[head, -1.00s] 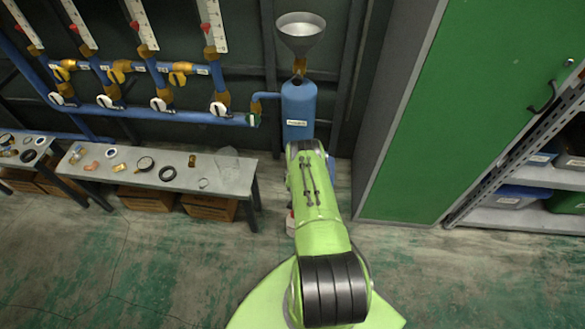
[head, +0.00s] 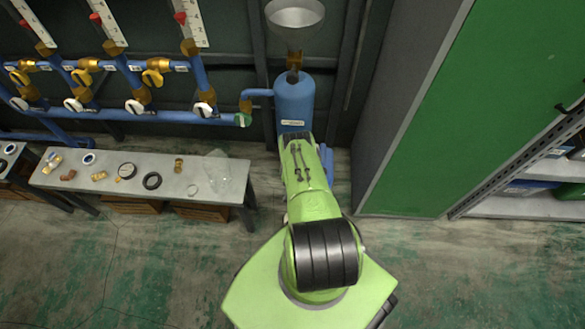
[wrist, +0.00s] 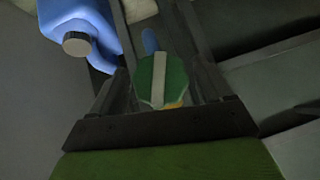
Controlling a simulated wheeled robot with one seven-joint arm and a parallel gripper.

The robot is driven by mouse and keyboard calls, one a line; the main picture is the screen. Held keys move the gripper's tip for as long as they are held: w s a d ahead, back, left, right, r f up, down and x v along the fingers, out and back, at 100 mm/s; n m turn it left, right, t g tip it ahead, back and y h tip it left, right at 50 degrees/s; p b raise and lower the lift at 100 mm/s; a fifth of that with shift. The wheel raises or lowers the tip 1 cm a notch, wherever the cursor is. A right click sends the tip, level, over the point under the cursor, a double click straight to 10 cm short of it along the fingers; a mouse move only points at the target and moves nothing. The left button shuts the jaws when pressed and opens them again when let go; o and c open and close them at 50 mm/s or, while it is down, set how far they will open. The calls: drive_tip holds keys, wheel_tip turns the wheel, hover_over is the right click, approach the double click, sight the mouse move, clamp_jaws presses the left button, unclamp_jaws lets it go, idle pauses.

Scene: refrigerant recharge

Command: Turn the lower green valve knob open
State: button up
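A round green valve knob (wrist: 161,82) with a pale stripe across its face shows in the middle of the wrist view. My gripper (wrist: 160,75) has its dark fingers apart, one on each side of this knob. I cannot tell whether they touch it. A bit of yellow shows at the knob's lower edge. In the head view my green arm hides the gripper and this knob. Another green knob (head: 243,119) sits at the right end of the blue pipe, left of the blue tank (head: 294,102).
A blue jug (wrist: 85,25) with a grey cap is close to the gripper's left in the wrist view. A grey bench (head: 120,186) with small parts stands left of my arm. A green cabinet door (head: 450,110) is on the right. Floor between is clear.

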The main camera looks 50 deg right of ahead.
drive_tip(key=c, duration=0.8)
drive_tip(key=shift+w+a+n+g+h, duration=0.1)
drive_tip(key=shift+w+n+g+h, duration=0.05)
drive_tip(key=shift+n+g+h, duration=0.85)
drive_tip(key=shift+g+h, duration=0.2)
drive_tip(key=shift+g, duration=0.2)
drive_tip(key=o, duration=1)
